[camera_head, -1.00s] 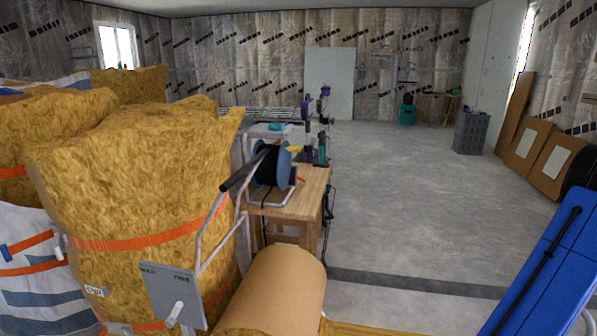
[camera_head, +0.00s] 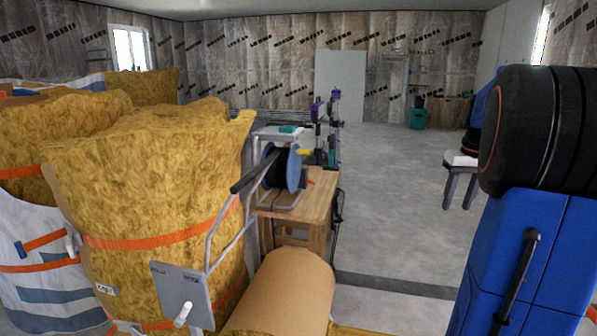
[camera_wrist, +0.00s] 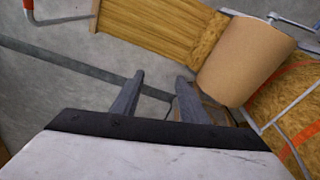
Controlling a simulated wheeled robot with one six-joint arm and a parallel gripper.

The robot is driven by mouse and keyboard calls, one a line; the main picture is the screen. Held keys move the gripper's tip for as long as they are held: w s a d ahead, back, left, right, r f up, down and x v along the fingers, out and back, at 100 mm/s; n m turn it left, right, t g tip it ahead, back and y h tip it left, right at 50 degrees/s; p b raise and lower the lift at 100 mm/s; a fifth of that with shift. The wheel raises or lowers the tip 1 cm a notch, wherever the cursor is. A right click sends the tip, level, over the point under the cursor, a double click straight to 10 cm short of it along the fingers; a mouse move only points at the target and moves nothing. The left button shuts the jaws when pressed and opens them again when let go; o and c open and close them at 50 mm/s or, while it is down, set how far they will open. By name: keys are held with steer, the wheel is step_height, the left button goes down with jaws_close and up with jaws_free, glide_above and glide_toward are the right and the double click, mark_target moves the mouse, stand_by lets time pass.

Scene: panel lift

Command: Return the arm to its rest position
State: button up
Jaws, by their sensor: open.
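My arm, blue with a black ribbed joint, fills the right side of the head view. My gripper (camera_head: 457,204) hangs beside it with its white body on top and two dark fingers pointing down. It appears over the open concrete floor, right of the workbench. In the wrist view my gripper (camera_wrist: 160,82) shows two dark fingers spread apart with nothing between them. Part of the arm is hidden behind its blue link.
Big yellow insulation rolls (camera_head: 150,190) strapped in orange stand at the left. A brown paper-faced roll (camera_head: 283,292) and a wooden workbench (camera_head: 318,190) with a cable reel (camera_head: 285,168) are nearby. A teal box (camera_head: 418,118) is by the far wall. The concrete floor (camera_head: 390,230) is clear.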

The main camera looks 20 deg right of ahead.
steer(key=s+a+f+n+t, duration=0.1)
steer(key=s+a, duration=0.1)
steer(key=a, duration=1.1)
steer(key=s+a+f+n, duration=0.1)
steer(key=s+a+f, duration=0.1)
steer(key=a, duration=1.1)
steer(key=s+a+f+n+t, duration=0.2)
steer(key=s+a+f, duration=0.7)
steer(key=s+a, duration=0.3)
steer(key=shift+s+a, duration=0.2)
steer(key=shift+a, duration=0.35)
steer(key=shift+c, duration=0.9)
steer(key=shift+d, duration=0.15)
steer(key=shift+c, duration=0.2)
